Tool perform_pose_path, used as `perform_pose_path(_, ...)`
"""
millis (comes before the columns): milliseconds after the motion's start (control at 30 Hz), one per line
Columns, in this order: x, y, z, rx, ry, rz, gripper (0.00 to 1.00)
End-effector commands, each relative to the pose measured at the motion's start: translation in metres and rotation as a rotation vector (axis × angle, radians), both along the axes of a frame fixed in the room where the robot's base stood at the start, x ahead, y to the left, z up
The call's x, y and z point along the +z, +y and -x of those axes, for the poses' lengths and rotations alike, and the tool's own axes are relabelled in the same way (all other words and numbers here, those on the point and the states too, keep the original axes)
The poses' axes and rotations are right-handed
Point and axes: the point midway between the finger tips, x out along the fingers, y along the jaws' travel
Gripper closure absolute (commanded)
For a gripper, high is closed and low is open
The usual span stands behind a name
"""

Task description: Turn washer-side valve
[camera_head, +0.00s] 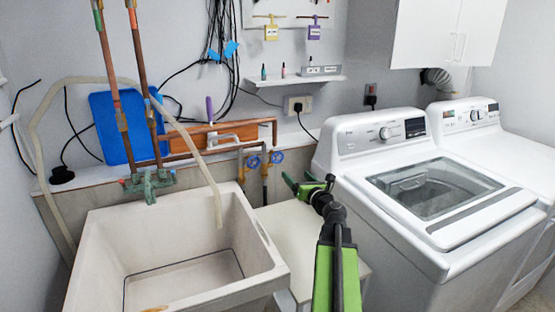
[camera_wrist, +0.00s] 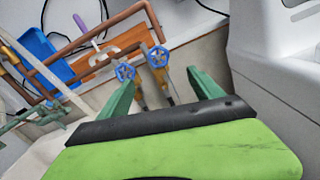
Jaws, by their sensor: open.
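Two blue round valve handles sit side by side on pipes at the back wall. The washer-side valve (camera_head: 277,157) is the right one, nearer the white washer (camera_head: 430,195); it also shows in the wrist view (camera_wrist: 158,56). The other valve (camera_head: 253,162) is to its left, also in the wrist view (camera_wrist: 125,72). My gripper (camera_head: 304,182) is open and empty, in front of and below the valves in the head view. In the wrist view its green fingers (camera_wrist: 162,90) are spread apart, with both valves beyond and between them. No contact with either valve shows.
A utility sink (camera_head: 180,225) stands at the left and a white surface (camera_head: 300,225) lies under my arm. The washer's side rises close to the right of my gripper. Copper pipes (camera_head: 107,80) and a hose run above the sink.

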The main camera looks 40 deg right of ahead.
Motion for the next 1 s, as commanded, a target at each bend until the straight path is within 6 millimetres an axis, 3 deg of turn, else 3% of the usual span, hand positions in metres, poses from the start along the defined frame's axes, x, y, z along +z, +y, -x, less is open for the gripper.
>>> perform_pose_path(233,0.000,0.002,-0.005,0.004,-0.019,-0.067,0.25)
perform_pose_path(333,0.000,-0.002,-0.017,0.006,-0.018,-0.067,0.25)
perform_pose_path(800,0.000,-0.034,-0.128,0.004,-0.018,-0.065,0.25)
perform_pose_path(1000,0.000,-0.042,-0.160,0.003,-0.018,-0.065,0.25)
